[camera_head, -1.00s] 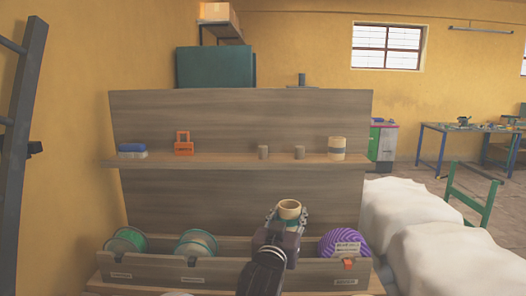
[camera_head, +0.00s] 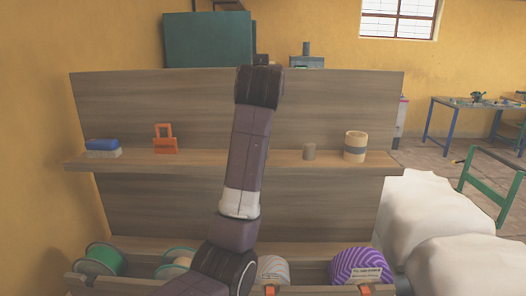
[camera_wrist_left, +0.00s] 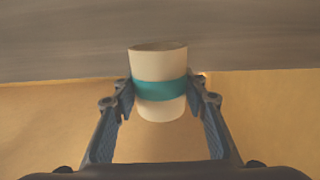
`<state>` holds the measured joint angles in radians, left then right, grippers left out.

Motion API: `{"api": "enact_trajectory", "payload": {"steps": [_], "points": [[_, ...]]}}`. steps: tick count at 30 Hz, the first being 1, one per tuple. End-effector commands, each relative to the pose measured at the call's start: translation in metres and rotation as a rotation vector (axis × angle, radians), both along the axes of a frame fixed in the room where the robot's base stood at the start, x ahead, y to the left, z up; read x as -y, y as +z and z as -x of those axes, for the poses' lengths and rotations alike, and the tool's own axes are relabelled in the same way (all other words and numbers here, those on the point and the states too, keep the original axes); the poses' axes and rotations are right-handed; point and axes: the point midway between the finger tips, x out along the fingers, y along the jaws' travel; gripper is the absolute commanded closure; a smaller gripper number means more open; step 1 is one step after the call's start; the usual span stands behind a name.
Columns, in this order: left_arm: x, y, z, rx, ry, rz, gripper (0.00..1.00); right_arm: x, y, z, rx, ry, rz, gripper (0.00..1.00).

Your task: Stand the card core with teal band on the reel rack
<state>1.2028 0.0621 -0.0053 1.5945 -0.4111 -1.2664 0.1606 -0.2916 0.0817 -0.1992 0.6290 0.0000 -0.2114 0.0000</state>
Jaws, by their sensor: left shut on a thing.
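In the left wrist view my left gripper (camera_wrist_left: 160,90) is shut on the card core with teal band (camera_wrist_left: 160,58), a cream cylinder with the band around its middle. The core is upright or nearly so in that picture, a finger on either side. In the head view my raised left arm hides this gripper and the core. The wooden reel rack (camera_head: 340,105) has a back board, a middle shelf (camera_head: 220,161) and a lower trough. A short grey-brown peg (camera_head: 309,151) stands on the shelf. My right gripper is not in view.
On the shelf are a blue-topped brush (camera_head: 103,148), an orange holder (camera_head: 165,142) and a tan core with grey band (camera_head: 355,146). Reels lie in the trough, including a purple one (camera_head: 360,267). White covered bulk (camera_head: 440,220) stands at right.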

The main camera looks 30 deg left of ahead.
Motion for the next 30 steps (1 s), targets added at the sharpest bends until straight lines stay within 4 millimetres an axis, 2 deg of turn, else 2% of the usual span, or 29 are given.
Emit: {"api": "enact_trajectory", "payload": {"steps": [1, 5, 21, 25, 30], "points": [[0.000, 0.005, 0.001, 0.003, 0.002, -0.001, 0.84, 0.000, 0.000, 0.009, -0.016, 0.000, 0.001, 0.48], [-0.001, -0.004, 0.001, -0.001, 0.004, -0.002, 0.84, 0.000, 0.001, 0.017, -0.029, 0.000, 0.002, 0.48], [-0.001, -0.125, 0.003, -0.004, 0.003, -0.004, 0.84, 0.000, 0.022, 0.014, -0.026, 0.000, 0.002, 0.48], [-0.001, -0.146, 0.003, -0.001, 0.004, -0.003, 0.84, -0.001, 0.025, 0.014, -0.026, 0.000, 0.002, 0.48], [0.000, -0.157, 0.003, 0.001, 0.003, -0.002, 0.84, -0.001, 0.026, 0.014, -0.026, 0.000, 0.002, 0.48]]}}
